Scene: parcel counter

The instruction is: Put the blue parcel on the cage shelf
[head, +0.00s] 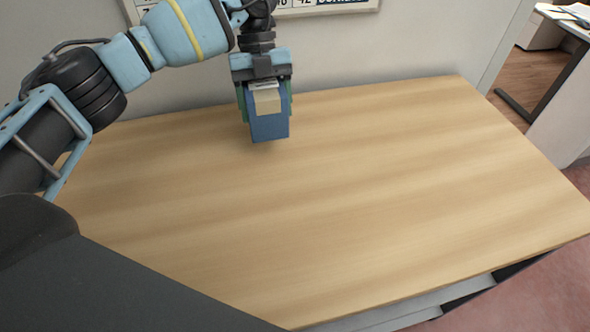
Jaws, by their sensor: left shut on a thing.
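The blue parcel (268,128) is a small blue box with a beige patch and a white label near its top. It is at the back of the wooden counter, near the wall. My left gripper (264,92) points down over it and is shut on it, with one finger on each side. I cannot tell whether the parcel's bottom touches the counter or is slightly above it. My right gripper is out of view. The cage shelf is not in view.
The wooden counter (360,190) is otherwise bare, with wide free room in front and to the right. A pale wall (410,45) with a sign (325,5) stands behind it. A desk (568,22) is at the far right, beyond the wall's end.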

